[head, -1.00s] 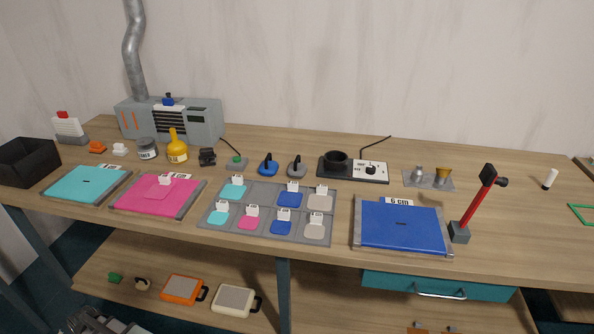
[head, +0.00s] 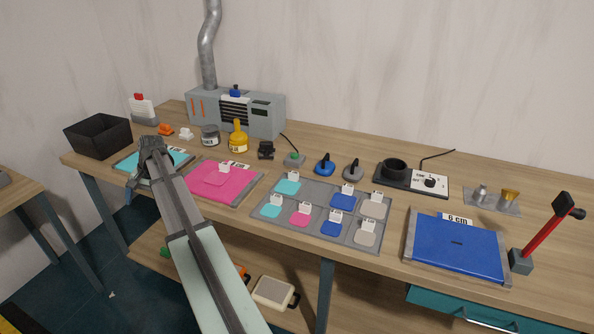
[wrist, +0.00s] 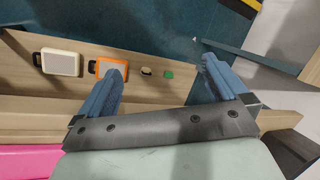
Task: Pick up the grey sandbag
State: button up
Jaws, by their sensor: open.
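A small grey bag-like item with a dark loop handle (head: 353,170) stands on the bench, right of a similar blue one (head: 325,164); it looks like the grey sandbag. My gripper (head: 133,186) is far to its left, by the teal panel at the bench's front edge. In the wrist view my gripper (wrist: 163,65) shows two blue fingers wide apart with nothing held. Below them are the lower shelf and floor. The grey sandbag is not in the wrist view.
A pink panel (head: 245,187), a grey tray of coloured patches (head: 322,206) and a blue panel (head: 450,247) line the bench front. A black hot-plate unit (head: 410,180) stands right of the sandbag. Orange (wrist: 104,67) and cream (wrist: 60,63) handled boxes sit on the lower shelf.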

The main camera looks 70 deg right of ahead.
jog(key=s+d+r+m+t+h, duration=0.1)
jog(key=s+d+r, duration=0.3)
jog(key=d+r, duration=0.4)
jog(key=s+d+r+m, duration=0.1)
jog(key=s+d+r, duration=0.4)
jog(key=d, duration=0.5)
jog(key=m+g+h, duration=0.2)
jog(key=m, duration=0.2)
send_over(355, 170)
jog(key=s+a, duration=0.1)
notch_tip(355, 170, down, 7)
jog(key=shift+f, duration=0.2)
jog(key=shift+w+d+f, duration=0.15)
jog(key=shift+f, duration=0.75)
jog(key=shift+w+d+f, duration=0.15)
jog(key=shift+w+f, duration=0.05)
jog(key=shift+f, duration=0.65)
jog(key=shift+w+d+f, duration=0.15)
jog(key=shift+f, duration=0.75)
jog(key=shift+c, duration=0.5)
